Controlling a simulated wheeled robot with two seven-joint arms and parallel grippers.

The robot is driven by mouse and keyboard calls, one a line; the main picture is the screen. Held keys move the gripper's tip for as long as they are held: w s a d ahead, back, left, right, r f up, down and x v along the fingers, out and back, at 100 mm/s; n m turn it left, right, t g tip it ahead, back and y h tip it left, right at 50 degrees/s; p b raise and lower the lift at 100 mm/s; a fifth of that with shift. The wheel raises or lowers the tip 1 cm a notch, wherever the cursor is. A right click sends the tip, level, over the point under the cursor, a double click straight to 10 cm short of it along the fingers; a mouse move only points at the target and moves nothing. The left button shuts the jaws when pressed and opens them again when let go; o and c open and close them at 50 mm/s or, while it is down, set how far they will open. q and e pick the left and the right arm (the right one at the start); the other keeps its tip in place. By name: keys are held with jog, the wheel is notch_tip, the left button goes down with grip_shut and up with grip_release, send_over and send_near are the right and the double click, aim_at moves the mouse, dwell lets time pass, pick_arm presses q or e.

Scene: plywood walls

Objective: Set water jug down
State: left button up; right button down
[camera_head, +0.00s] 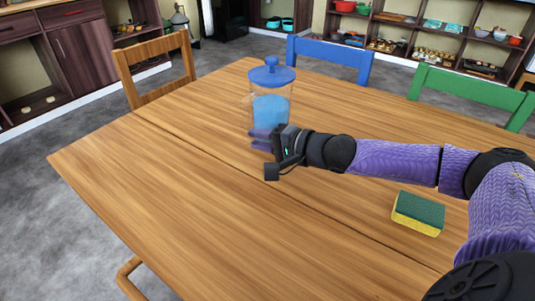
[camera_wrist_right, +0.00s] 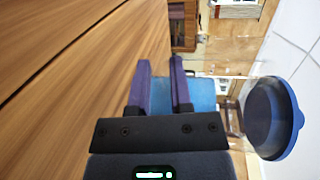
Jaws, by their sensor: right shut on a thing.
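The water jug (camera_head: 272,107) is clear with blue contents and a blue knobbed lid. It is upright at the middle of the wooden table (camera_head: 150,190) in the head view. My right gripper (camera_head: 262,138) is shut on its lower part, and the fingers and wrist hide some of the base. I cannot tell whether the base touches the table. In the right wrist view the blue jug body (camera_wrist_right: 200,94) shows between and beside the two purple fingers (camera_wrist_right: 160,90), with the lid (camera_wrist_right: 270,118) at the right. My left gripper is not in view.
A green and yellow sponge (camera_head: 418,213) lies on the table at the right, below my right arm. Wooden (camera_head: 158,65), blue (camera_head: 330,57) and green (camera_head: 470,92) chairs stand around the table edges. The table's left and front areas are clear.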

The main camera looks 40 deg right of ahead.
aim_at(261, 169)
notch_tip(261, 169, down, 4)
jog(key=shift+f+b, duration=0.1)
jog(key=shift+b, duration=0.9)
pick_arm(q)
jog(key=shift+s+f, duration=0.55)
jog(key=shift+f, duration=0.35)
pick_arm(e)
jog(key=shift+r, duration=0.2)
jog(key=shift+f, duration=0.15)
jog(key=c, duration=0.5)
grip_release()
jog(key=shift+c, duration=0.2)
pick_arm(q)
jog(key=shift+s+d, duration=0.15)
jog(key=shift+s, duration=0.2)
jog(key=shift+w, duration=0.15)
